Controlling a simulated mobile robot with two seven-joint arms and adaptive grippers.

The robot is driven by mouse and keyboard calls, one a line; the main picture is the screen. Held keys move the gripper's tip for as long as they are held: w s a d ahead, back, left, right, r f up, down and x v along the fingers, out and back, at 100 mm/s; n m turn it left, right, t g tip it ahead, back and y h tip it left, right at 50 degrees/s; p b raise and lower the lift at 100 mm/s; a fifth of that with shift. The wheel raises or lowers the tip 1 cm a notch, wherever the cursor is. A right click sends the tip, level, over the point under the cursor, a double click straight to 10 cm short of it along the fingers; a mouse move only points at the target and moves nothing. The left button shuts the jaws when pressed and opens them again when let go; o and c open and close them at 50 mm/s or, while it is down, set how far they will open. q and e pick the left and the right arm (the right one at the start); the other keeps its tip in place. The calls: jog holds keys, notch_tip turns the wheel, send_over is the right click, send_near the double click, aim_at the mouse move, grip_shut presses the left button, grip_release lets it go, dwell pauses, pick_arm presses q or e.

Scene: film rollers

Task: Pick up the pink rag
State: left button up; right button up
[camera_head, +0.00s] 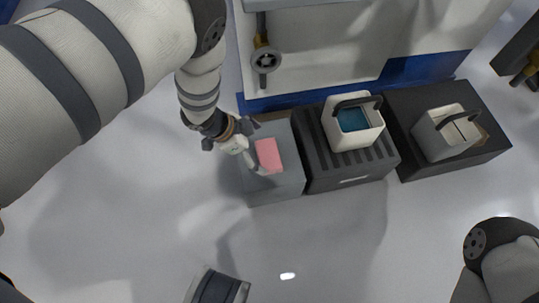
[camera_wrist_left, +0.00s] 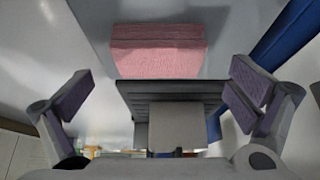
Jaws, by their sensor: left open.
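The pink rag (camera_head: 268,155) is a small folded block lying on top of a grey box (camera_head: 277,192) left of centre in the head view. In the left wrist view the rag (camera_wrist_left: 158,50) shows at the top centre, ahead of the gripper. My left gripper (camera_head: 254,147) is open, with its fingers spread close to the rag on its left side. In the left wrist view the space between the fingers (camera_wrist_left: 160,95) is empty of the rag. I cannot tell whether a finger touches it. My right gripper is not in view.
A dark ribbed box (camera_head: 345,170) stands right of the grey box and bears a white bucket (camera_head: 353,138) with blue inside. Another dark box (camera_head: 415,170) bears a second white bucket (camera_head: 437,139). A white and blue machine (camera_head: 330,45) stands behind.

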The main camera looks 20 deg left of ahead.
aim_at(269, 154)
pick_arm(q)
jog(key=b+x, duration=0.2)
jog(key=x, duration=0.3)
jog(key=shift+d+f, duration=0.1)
jog(key=shift+d, duration=0.15)
jog(key=shift+w+r, duration=0.1)
jog(key=shift+r, duration=0.15)
jog(key=c, duration=1)
